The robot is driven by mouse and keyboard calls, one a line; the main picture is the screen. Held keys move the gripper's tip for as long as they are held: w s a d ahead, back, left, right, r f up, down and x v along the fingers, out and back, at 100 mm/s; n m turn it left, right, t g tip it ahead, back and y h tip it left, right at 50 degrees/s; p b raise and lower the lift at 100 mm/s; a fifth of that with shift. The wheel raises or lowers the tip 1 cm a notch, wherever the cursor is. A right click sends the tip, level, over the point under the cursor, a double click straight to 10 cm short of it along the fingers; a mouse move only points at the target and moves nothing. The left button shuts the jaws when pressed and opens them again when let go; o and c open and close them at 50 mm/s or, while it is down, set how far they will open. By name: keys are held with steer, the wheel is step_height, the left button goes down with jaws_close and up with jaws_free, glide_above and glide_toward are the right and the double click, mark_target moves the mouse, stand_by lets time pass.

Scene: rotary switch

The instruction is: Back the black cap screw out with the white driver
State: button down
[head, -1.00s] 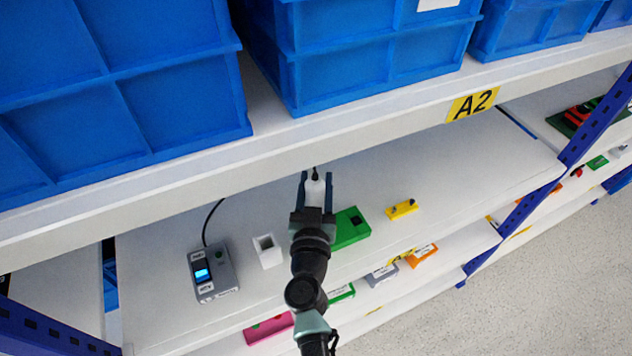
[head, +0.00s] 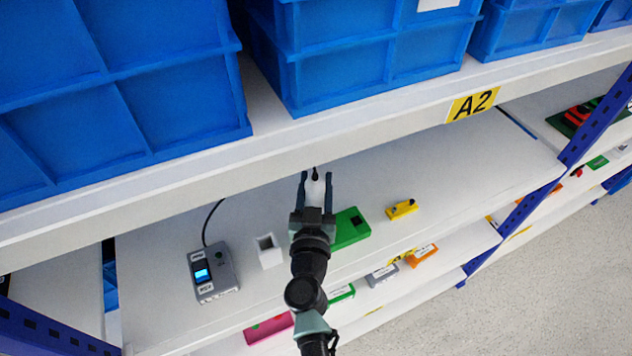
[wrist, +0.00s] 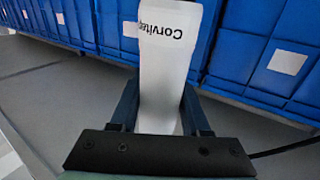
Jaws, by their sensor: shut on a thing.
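The white driver (head: 315,190) is held between the two dark fingers of my gripper (head: 316,180), which is shut on it. Its black tip points away from my arm in the head view. In the wrist view the white body of the driver (wrist: 165,65) stands between the fingers and bears the printed word "Corvitec", partly cut off. The gripper and driver hang above the middle shelf, over the left side of a green block (head: 350,227). A yellow block (head: 402,209) with small dark spots on top lies to the right. I cannot make out the black cap screw for certain.
A grey box with a lit blue display (head: 213,272) and black cable stands left on the shelf. A white open holder (head: 269,251) stands between it and my arm. The upper shelf edge (head: 400,132) with blue bins runs close beyond the driver. The shelf right of the yellow block is clear.

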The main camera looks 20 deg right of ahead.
steer(key=shift+r, duration=0.1)
stand_by(0.4)
step_height(320, 180, up, 5)
steer(key=p, duration=0.5)
steer(key=shift+f, duration=0.2)
steer(key=shift+w, duration=0.1)
stand_by(0.4)
